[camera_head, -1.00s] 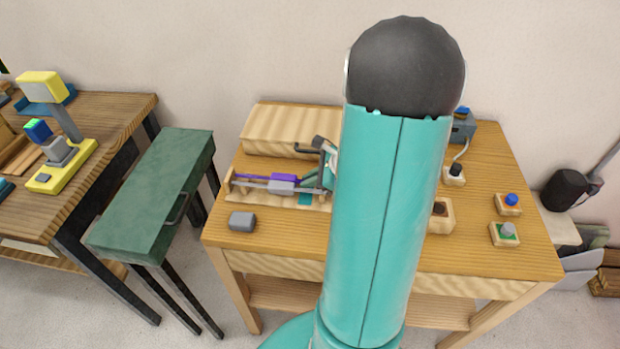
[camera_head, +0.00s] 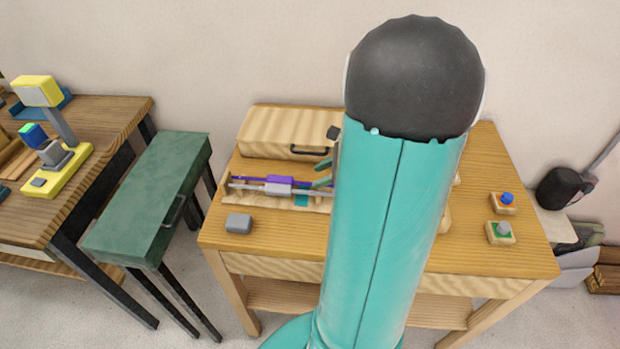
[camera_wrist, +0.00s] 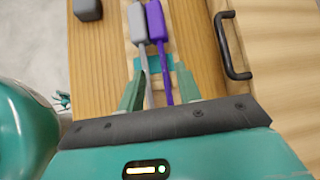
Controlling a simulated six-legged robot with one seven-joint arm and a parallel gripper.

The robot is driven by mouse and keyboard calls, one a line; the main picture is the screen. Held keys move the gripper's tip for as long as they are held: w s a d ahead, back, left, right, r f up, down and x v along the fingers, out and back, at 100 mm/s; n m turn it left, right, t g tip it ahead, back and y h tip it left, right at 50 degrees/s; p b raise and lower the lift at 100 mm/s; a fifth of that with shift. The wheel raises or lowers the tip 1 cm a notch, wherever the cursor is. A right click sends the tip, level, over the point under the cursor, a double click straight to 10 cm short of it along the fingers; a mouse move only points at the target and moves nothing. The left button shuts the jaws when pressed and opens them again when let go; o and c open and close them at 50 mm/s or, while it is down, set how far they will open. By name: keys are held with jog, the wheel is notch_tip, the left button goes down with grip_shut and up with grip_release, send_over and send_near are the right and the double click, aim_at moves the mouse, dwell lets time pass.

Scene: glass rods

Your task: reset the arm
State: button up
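My gripper (camera_wrist: 159,88) shows in the wrist view with its two green fingers spread apart and nothing held between them. The grey rod (camera_wrist: 139,28) and the purple rod (camera_wrist: 156,24) lie side by side beyond the fingers, each with a thick block-like part. In the head view the grey rod (camera_head: 277,189) and purple rod (camera_head: 278,180) rest in a wooden holder (camera_head: 318,206) on the table. My fingers (camera_head: 322,174) show at the right end of the rods, apparently above them. My teal arm hides the rest of the gripper and the table's middle.
A wooden box (camera_head: 285,131) with a black handle (camera_head: 308,151) stands behind the rods; the handle (camera_wrist: 232,46) is close right of my fingers. A grey block (camera_head: 239,223) lies at front left. Two button blocks (camera_head: 503,203) (camera_head: 500,232) stand at right. A green cabinet (camera_head: 150,195) is left.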

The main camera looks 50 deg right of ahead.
jog(key=v, duration=0.7)
jog(key=shift+d+r, duration=0.2)
jog(key=shift+r, duration=0.1)
jog(key=w+a+r+n+g, duration=0.25)
jog(key=a+n, duration=0.35)
jog(key=a, duration=0.3)
jog(key=w+a+r+n+g, duration=0.1)
jog(key=a+r+n, duration=0.2)
jog(key=a+n, duration=0.45)
jog(key=s+a+r+n+h, duration=0.2)
jog(key=a+n, duration=0.5)
jog(key=s+a+r+n+t+h, duration=0.1)
jog(key=s+a+r+n+h, duration=0.1)
jog(key=a+n, duration=0.5)
jog(key=shift+a+r, duration=0.4)
jog(key=shift+a, duration=0.4)
jog(key=shift+d, duration=0.2)
